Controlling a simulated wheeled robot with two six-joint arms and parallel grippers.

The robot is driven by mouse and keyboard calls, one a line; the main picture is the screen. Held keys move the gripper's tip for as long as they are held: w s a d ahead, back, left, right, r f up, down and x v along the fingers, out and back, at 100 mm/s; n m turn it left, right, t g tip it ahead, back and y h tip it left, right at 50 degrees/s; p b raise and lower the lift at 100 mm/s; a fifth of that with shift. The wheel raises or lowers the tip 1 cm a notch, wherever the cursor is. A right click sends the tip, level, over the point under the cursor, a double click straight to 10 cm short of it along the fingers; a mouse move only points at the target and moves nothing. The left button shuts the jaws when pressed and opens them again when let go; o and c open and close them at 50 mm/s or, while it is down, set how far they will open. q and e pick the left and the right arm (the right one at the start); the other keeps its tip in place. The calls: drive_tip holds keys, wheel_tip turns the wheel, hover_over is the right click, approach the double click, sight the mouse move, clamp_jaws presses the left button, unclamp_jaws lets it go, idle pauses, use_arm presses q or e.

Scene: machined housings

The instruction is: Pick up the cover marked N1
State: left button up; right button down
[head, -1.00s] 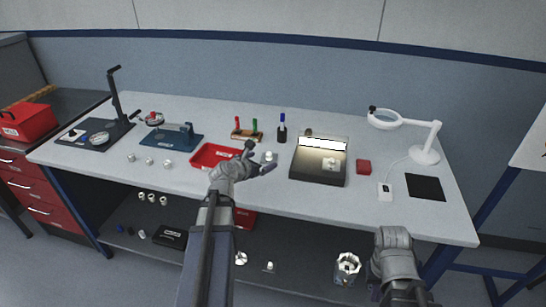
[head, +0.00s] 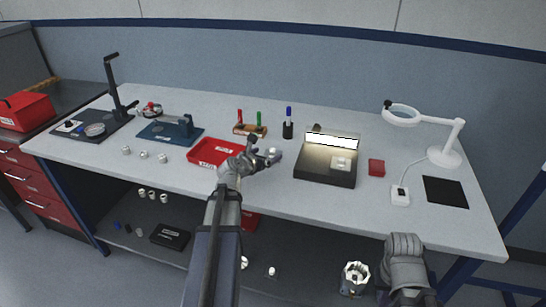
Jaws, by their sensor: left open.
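No N1 mark can be read on any part. A small whitish round part (head: 273,150) stands on the bench just right of the red tray, at the tips of my left gripper (head: 264,153). The left gripper is open, its fingers spread low over the bench; whether the part is between them or just beyond cannot be told. Several similar small pale parts stand at the left, among them one (head: 126,150) and another (head: 163,158). My right arm shows at the lower right, its gripper out of sight.
A red tray (head: 205,160) lies left of the left gripper. A lit inspection box (head: 322,178) with a pale part inside stands to the right. Behind are a tool rack (head: 250,130) and a pen holder (head: 288,131). A magnifier lamp (head: 444,158) stands at right.

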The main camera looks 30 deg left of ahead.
sight(271, 149)
use_arm(q)
drive_tip(key=shift+b+x, duration=0.9)
drive_tip(key=shift+x, duration=2)
drive_tip(key=shift+a+r, duration=0.15)
drive_tip(key=shift+a, duration=0.05)
clamp_jaws()
